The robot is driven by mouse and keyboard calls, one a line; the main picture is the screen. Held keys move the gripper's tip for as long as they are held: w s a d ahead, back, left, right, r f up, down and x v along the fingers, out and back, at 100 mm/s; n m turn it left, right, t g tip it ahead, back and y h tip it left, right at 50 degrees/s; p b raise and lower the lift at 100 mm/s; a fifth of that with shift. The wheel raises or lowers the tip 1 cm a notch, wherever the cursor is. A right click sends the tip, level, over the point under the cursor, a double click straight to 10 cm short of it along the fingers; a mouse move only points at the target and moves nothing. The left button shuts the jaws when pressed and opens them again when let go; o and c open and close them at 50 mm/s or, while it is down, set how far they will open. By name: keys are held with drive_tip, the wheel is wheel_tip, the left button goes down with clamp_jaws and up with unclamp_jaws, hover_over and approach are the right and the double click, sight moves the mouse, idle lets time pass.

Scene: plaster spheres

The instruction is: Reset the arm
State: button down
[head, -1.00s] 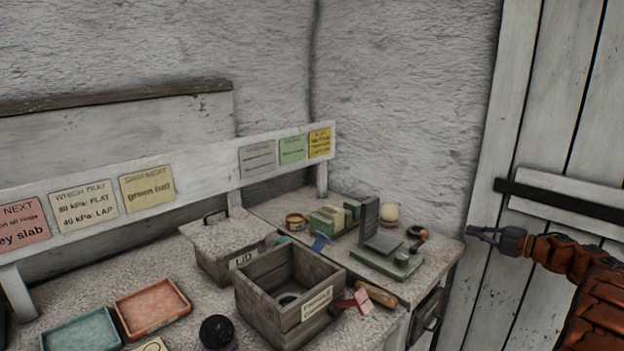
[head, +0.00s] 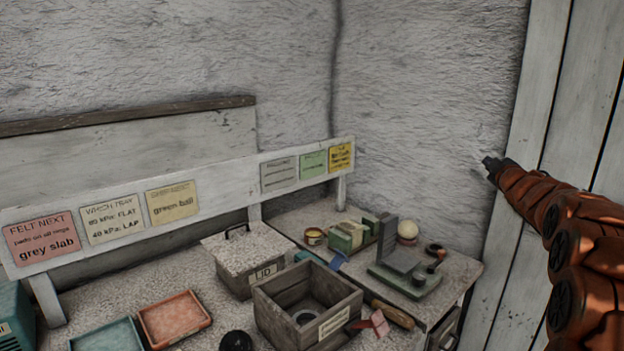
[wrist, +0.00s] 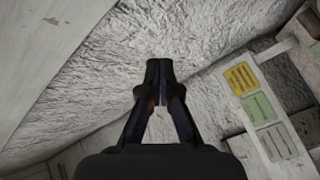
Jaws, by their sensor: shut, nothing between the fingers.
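My gripper (head: 488,165) is at the right in the head view, at the end of my orange arm (head: 575,235). It is raised in the air in front of the white plank door and the wall, well above the bench. In the wrist view my gripper (wrist: 160,95) points at the rough white wall (wrist: 190,40). Its two fingers come together at the tips, with nothing held between them.
Below on the bench are a wooden crate (head: 268,310), a lidded box (head: 236,283), orange (head: 174,317) and teal trays (head: 107,338), and a grey-green stand (head: 402,275). Notes hang on a white rail (head: 222,205). The air around my gripper is clear.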

drive_tip(key=s+a+f+m+g+y+p, duration=0.1)
drive_tip(key=s+a+f+m+g, duration=0.2)
drive_tip(key=s, duration=1.7)
drive_tip(key=s+a+f+m+g+p, duration=0.2)
drive_tip(key=s+a+f+g, duration=0.8)
drive_tip(key=s+a, duration=0.7)
drive_tip(key=s+a+f+m+g+y+p, duration=0.1)
drive_tip(key=s+a+f+m+g, duration=0.3)
drive_tip(key=s, duration=2)
drive_tip(key=a+f+g+p, duration=0.1)
drive_tip(key=a+f+g, duration=0.1)
drive_tip(key=a, duration=0.3)
drive_tip(key=shift+a+f+g+y, duration=0.3)
drive_tip(key=shift+a+f, duration=0.1)
drive_tip(key=shift+f, duration=0.15)
